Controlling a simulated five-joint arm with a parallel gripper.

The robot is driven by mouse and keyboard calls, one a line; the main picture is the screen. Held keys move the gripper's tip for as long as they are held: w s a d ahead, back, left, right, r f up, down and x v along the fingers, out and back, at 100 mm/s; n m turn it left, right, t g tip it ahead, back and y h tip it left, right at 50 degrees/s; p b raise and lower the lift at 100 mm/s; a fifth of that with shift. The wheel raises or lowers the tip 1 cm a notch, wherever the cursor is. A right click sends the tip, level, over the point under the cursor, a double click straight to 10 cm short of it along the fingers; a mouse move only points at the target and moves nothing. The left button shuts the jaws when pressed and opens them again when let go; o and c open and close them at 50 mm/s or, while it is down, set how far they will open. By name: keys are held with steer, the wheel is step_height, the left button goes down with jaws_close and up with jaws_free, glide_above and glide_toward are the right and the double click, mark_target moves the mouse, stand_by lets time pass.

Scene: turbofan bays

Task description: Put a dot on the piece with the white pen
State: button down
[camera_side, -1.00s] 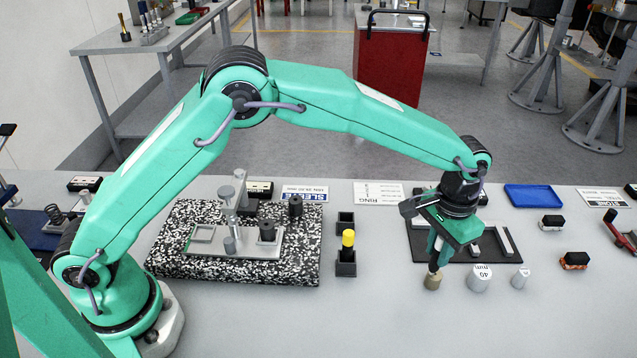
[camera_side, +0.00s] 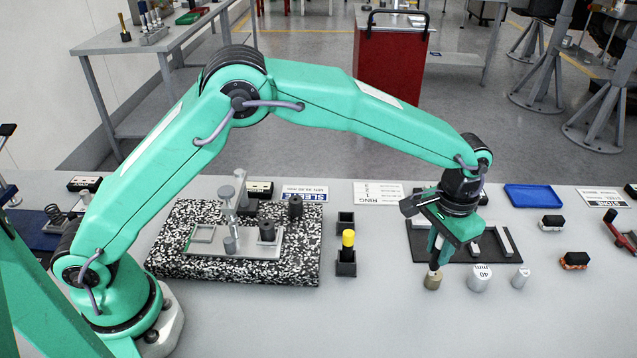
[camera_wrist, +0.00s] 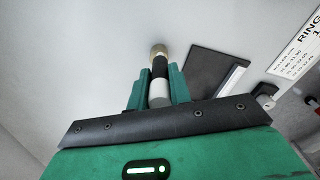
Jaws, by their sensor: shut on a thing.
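My gripper (camera_side: 438,256) is shut on the white pen, at the right of the bench. In the wrist view the white pen (camera_wrist: 159,94) shows a white barrel and a black section between my gripper's green fingers (camera_wrist: 158,88). It points down at a small brass-coloured round piece (camera_side: 432,282). The piece also shows in the wrist view (camera_wrist: 158,49), just beyond the pen's black end. The pen's end is at the top of the piece; I cannot tell whether they touch. The pen's tip and any mark on the piece are hidden.
A dark mat (camera_side: 420,248) with light bars lies behind. A yellow-topped pen (camera_side: 348,239) stands in a black holder; the holder (camera_side: 345,222) behind it looks empty. A speckled slab (camera_side: 180,256) carries a fixture. The front bench is clear.

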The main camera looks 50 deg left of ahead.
steer(key=shift+r, duration=3.2)
